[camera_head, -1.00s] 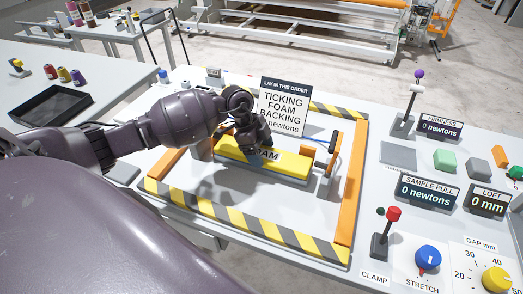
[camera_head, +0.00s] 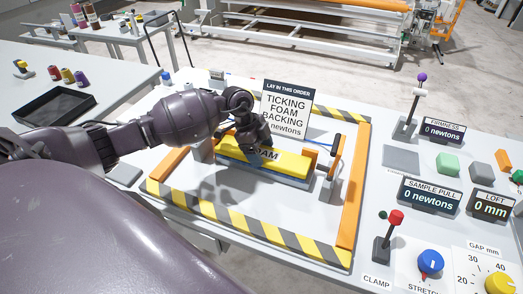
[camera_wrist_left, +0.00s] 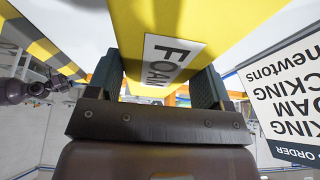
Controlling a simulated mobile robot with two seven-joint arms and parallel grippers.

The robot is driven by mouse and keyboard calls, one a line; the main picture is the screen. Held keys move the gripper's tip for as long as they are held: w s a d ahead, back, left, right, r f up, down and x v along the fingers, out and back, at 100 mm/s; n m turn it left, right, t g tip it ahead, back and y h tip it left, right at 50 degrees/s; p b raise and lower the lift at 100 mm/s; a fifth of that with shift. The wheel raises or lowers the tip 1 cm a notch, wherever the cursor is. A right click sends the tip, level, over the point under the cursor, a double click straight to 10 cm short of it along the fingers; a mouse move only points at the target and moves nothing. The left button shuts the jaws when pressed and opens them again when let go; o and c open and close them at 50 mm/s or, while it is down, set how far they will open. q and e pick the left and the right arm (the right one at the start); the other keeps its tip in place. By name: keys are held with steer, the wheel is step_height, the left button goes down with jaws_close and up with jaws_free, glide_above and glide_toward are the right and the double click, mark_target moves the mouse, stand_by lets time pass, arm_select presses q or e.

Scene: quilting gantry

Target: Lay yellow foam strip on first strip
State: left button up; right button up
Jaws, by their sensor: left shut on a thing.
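The yellow foam strip (camera_head: 285,160), with a white FOAM label, lies lengthwise inside the striped frame in the head view. My left gripper (camera_head: 262,150) is shut on it near its middle, from above. In the left wrist view, the yellow strip (camera_wrist_left: 190,20) fills the space between the two dark fingers of my left gripper (camera_wrist_left: 160,80). A grey-white edge (camera_head: 270,176) shows just below the yellow strip. I cannot tell whether the strip touches what is beneath it. The first strip is not clearly visible.
A black-yellow striped border (camera_head: 245,232) and orange bars (camera_head: 354,200) surround the work area. An order sign (camera_head: 287,108) stands just behind the strip. A red-knobbed clamp lever (camera_head: 394,218) and a blue stretch dial (camera_head: 430,262) are at front right. A black tray (camera_head: 52,106) sits far left.

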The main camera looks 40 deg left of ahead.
steer(key=shift+w+r, duration=0.1)
steer(key=shift+w, duration=0.05)
arm_select(q)
steer(key=o, duration=0.9)
steer(key=shift+a, duration=0.1)
arm_select(e)
steer(key=shift+w+a+r, duration=0.1)
steer(key=shift+w+r, duration=0.15)
steer(key=shift+w, duration=0.05)
